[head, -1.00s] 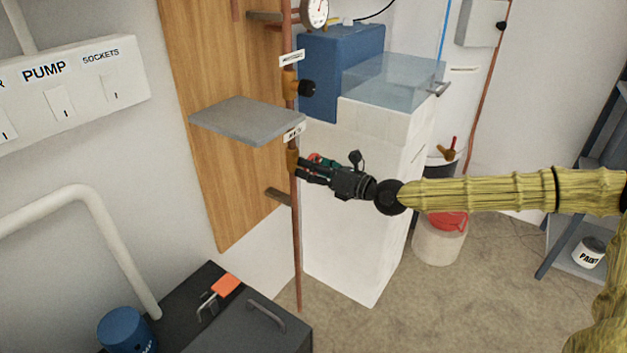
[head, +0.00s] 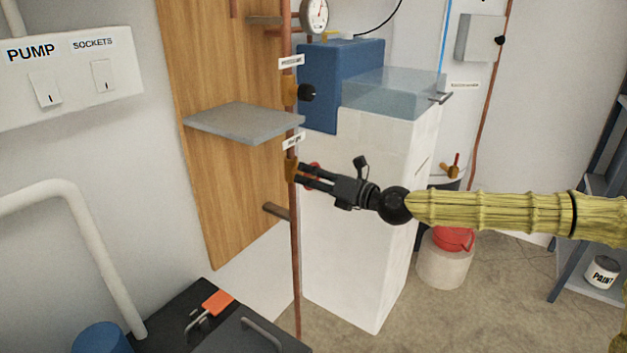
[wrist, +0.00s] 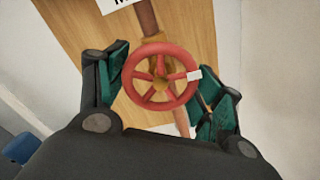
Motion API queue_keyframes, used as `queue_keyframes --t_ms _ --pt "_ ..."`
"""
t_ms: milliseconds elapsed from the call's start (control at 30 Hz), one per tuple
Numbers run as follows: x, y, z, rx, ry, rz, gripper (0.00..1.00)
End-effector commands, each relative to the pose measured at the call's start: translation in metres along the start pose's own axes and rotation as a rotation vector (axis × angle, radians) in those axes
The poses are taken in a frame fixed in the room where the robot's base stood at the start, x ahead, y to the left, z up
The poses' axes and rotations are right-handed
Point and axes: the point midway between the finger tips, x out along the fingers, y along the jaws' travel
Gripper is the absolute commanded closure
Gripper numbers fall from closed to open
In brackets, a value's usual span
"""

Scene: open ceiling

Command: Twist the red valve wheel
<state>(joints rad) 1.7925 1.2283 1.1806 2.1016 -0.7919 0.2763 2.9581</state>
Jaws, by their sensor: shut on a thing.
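The red valve wheel (wrist: 161,78) is spoked and has a white mark on its rim, at the right in the wrist view. It sits on a brass valve body (head: 291,170) on the copper pipe. In the head view only a bit of the red wheel (head: 314,168) shows behind my fingers. My gripper (head: 302,174) reaches in from the right at the wheel. In the wrist view its green-padded fingers (wrist: 170,78) stand on either side of the rim, shut on the wheel. The exact contact of the fingertips is partly hidden.
A grey shelf (head: 243,122) juts out just above the valve, on the wooden board (head: 222,70). Another valve with a black knob (head: 306,93) is higher on the pipe (head: 297,255). A white block (head: 355,250) stands close behind my gripper. A black box (head: 232,335) lies below.

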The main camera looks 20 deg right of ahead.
Motion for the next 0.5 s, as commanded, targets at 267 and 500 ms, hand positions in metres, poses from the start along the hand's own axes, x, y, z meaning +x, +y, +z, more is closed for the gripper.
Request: queue_keyframes --t_ms 267,500 --pt "-0.0005 -0.0018 0.0016 0.002 -0.004 -0.003 0.57" --pt "0.0002 -0.0007 0.0004 0.001 -0.001 -0.001 0.11"
